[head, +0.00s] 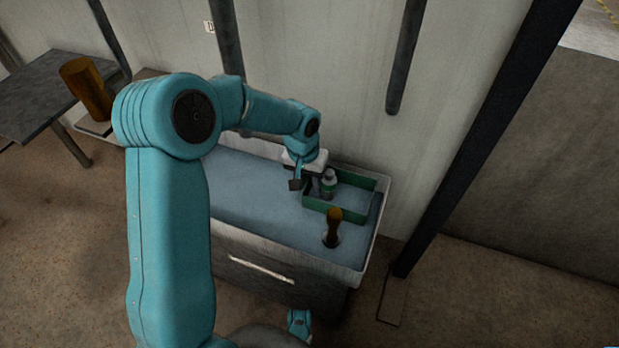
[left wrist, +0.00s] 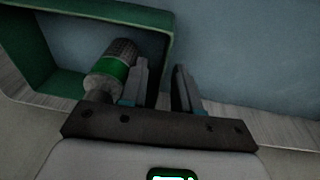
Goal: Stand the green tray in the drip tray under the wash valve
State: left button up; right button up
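The green tray (head: 350,213) is a low open box at the right end of the blue-grey bench top. A bottle with a green band (head: 328,184) stands inside it near its left end. In the left wrist view the tray (left wrist: 110,14) fills the upper left, with the bottle (left wrist: 113,70) beside the left finger. My left gripper (head: 301,185) is at the tray's left end, its fingers (left wrist: 162,88) apart with bench surface showing between them. I cannot tell whether a finger touches the tray wall. I cannot make out a drip tray or wash valve.
A dark item with an amber top (head: 333,228) stands on the bench in front of the tray. The bench (head: 245,195) is clear to the left. A dark table (head: 40,95) and an amber cylinder (head: 87,88) are at far left. A wall and dark posts stand behind.

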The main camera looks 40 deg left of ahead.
pick_arm(q)
jog(key=shift+r, duration=0.35)
notch_tip(320, 180, up, 7)
jog(key=s+p, duration=0.1)
jog(key=p, duration=0.2)
jog(key=shift+a, duration=0.15)
dwell(0.4)
